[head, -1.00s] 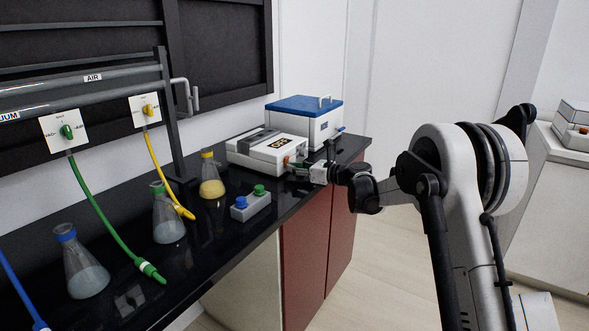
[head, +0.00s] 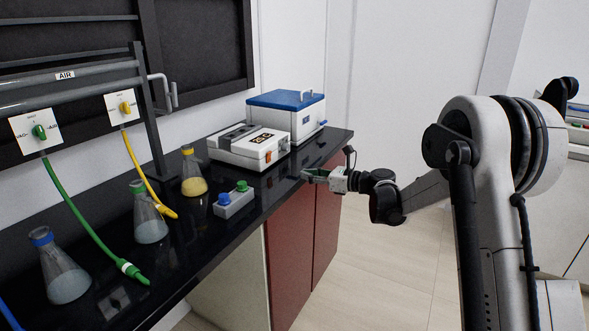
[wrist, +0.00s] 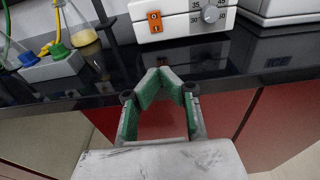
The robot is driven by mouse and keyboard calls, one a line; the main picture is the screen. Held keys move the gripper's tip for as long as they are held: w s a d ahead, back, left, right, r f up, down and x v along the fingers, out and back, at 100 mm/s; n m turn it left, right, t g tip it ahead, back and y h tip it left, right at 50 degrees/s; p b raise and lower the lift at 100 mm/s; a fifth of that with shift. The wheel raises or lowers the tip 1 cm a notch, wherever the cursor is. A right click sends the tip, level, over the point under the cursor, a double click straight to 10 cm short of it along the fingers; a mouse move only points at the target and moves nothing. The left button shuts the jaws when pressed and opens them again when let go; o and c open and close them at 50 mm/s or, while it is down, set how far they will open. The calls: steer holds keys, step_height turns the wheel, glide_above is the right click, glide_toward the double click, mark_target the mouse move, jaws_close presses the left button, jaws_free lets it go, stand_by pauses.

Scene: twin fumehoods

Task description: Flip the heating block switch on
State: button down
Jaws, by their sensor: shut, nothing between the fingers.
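The heating block (head: 232,153) is a white box with a grey top and a small dark display, on the black bench. Its orange switch (head: 268,157) is on the front face. In the wrist view the orange switch (wrist: 154,21) is at the top, left of a grey round knob (wrist: 210,14); I cannot tell its position. My gripper (head: 306,174) is at the bench's front edge, in front of the block and apart from it. In the wrist view my gripper (wrist: 165,73) has its green-padded fingers shut at the tips, with nothing between them.
A blue-lidded white box (head: 290,115) stands behind the block. A grey box with blue and green knobs (head: 235,202) and several stoppered flasks (head: 193,178) stand to the left. Yellow and green hoses hang there. The floor before the red cabinet (head: 290,255) is clear.

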steer(key=shift+f+v, duration=0.2)
steer(key=shift+v, duration=0.65)
steer(key=s+d+r+n+h+p, duration=0.15)
steer(key=s+r+n, duration=0.25)
steer(key=s, duration=0.4)
steer(key=s+d+r+n+g+h, duration=0.1)
steer(key=s+r+n+h, duration=0.25)
steer(key=s, duration=0.35)
steer(key=s+d+r+n+h+p, duration=0.1)
steer(key=s+r+n+h, duration=0.2)
steer(key=s, duration=0.5)
steer(key=s+d+f+n+h, duration=0.1)
steer(key=s+d+n+h, duration=0.1)
steer(key=s, duration=0.6)
steer(key=s+d+f+n+h+p, duration=0.1)
steer(key=s+d+n+h, duration=0.1)
steer(key=s+d+n, duration=0.3)
steer(key=s+d+f+n+h, duration=0.1)
steer(key=s+d+n, duration=0.3)
steer(key=s, duration=0.8)
steer(key=shift+f+n+h, duration=0.25)
steer(key=shift+n+h, duration=0.55)
steer(key=shift+n, duration=0.35)
steer(key=shift+d, duration=0.1)
